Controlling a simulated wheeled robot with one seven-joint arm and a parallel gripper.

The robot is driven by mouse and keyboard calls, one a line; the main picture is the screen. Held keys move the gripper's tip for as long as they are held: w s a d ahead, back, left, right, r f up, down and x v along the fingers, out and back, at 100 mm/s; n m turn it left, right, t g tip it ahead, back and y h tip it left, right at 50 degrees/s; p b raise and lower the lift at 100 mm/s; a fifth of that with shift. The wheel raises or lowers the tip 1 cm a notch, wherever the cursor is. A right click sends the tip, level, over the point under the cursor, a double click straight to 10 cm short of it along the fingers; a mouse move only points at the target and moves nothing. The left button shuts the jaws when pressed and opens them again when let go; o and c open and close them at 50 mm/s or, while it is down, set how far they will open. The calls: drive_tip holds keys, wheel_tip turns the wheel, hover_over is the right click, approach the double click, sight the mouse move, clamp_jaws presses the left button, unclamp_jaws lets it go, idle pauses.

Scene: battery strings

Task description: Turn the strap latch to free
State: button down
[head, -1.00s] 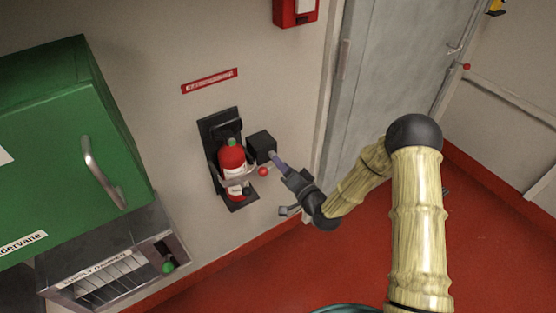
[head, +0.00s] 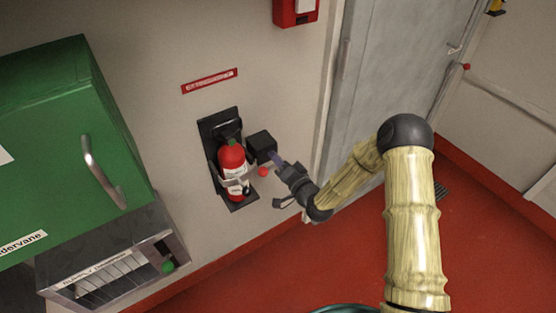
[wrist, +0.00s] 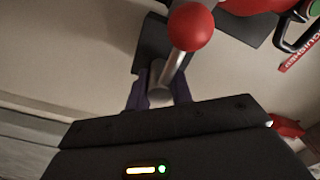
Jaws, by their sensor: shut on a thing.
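The strap latch shows in the wrist view as a metal lever (wrist: 178,62) with a red ball knob (wrist: 191,27). My gripper (wrist: 160,88) has its two purple fingers shut on the lever's lower end, with the ball beyond the fingertips. In the head view the red ball (head: 263,172) is beside the red extinguisher (head: 231,157), just below a black box (head: 261,147). My gripper (head: 277,159) reaches in from the right there. A grey strap (head: 236,185) crosses the front of the extinguisher, which stands upright in a black wall bracket (head: 206,128). The fingers hide the lever's base.
A green cabinet (head: 60,150) with a metal handle stands at left, above a grey slatted unit (head: 110,270). A grey door (head: 400,80) is behind my arm. A red call box (head: 296,12) is on the wall above. The red floor (head: 350,255) is clear.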

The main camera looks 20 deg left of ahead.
drive_tip(key=shift+d+m, duration=0.1)
drive_tip(key=shift+m, duration=0.4)
drive_tip(key=m, duration=0.2)
drive_tip(key=shift+f+m, duration=0.15)
drive_tip(key=shift+m, duration=0.15)
drive_tip(key=m, duration=0.5)
drive_tip(key=m+b, duration=0.1)
drive_tip(key=m, duration=0.4)
drive_tip(key=shift+f, duration=0.1)
drive_tip(key=m+b, duration=0.1)
drive_tip(key=m, duration=0.3)
drive_tip(key=shift+m, duration=0.3)
drive_tip(key=c, duration=1.3)
unclamp_jaws()
drive_tip(key=shift+o, duration=0.2)
drive_tip(key=shift+s, duration=0.1)
